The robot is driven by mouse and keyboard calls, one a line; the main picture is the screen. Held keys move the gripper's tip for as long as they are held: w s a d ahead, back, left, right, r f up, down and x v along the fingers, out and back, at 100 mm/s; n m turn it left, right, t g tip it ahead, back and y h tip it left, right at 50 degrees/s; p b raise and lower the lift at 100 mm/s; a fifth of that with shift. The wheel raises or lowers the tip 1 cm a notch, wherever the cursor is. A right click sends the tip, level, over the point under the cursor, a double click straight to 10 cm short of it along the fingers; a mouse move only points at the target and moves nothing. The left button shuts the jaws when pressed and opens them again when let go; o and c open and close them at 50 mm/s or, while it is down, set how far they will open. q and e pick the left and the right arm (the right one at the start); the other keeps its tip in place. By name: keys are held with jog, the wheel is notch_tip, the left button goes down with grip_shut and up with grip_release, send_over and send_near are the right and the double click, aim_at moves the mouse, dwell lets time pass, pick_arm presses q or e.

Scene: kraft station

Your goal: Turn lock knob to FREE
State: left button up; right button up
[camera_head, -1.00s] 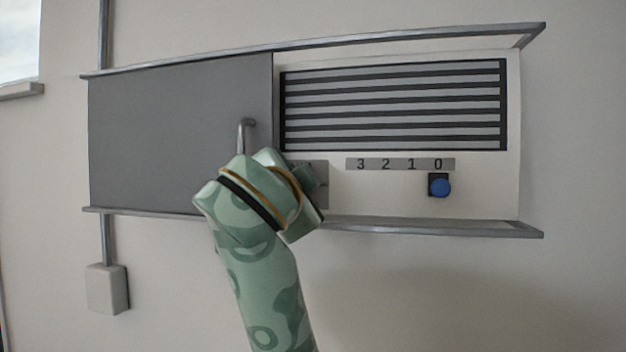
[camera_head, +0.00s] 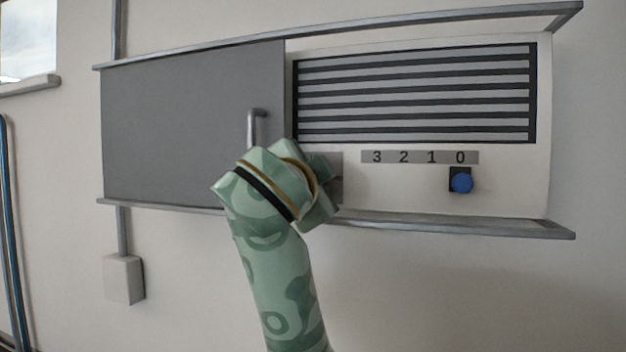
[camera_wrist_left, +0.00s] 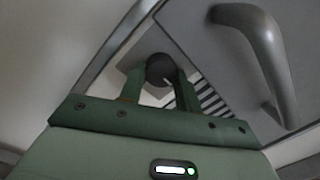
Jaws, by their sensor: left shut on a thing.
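The lock knob (camera_wrist_left: 160,68) is a dark round knob on a small grey plate, seen in the left wrist view. My left gripper (camera_wrist_left: 161,80) is shut on it, with one green finger on each side and a light pointer mark between them. In the head view my green left wrist covers the knob, and only part of the grey lock plate (camera_head: 336,187) shows. Any lettering on that plate is hidden, so I cannot read the knob's position. My right gripper is in neither view.
A grey sliding door (camera_head: 190,125) with a bar handle (camera_head: 252,128) is left of the lock; the handle (camera_wrist_left: 262,55) is close beside my gripper. A slatted vent (camera_head: 415,95), a 3-2-1-0 scale (camera_head: 420,157) and a blue knob (camera_head: 461,183) are to the right. Metal rails (camera_head: 450,228) run above and below.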

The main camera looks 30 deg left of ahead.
pick_arm(q)
jog(key=m+b, duration=0.3)
jog(key=shift+f, duration=0.2)
jog(key=shift+a+m+t+h+b, duration=0.1)
jog(key=shift+m+t+h+b, duration=0.2)
jog(key=shift+m+b, duration=2.25)
jog(key=shift+m+t+h+b, duration=0.25)
jog(key=shift+m+b, duration=0.4)
jog(key=shift+m, duration=3.8)
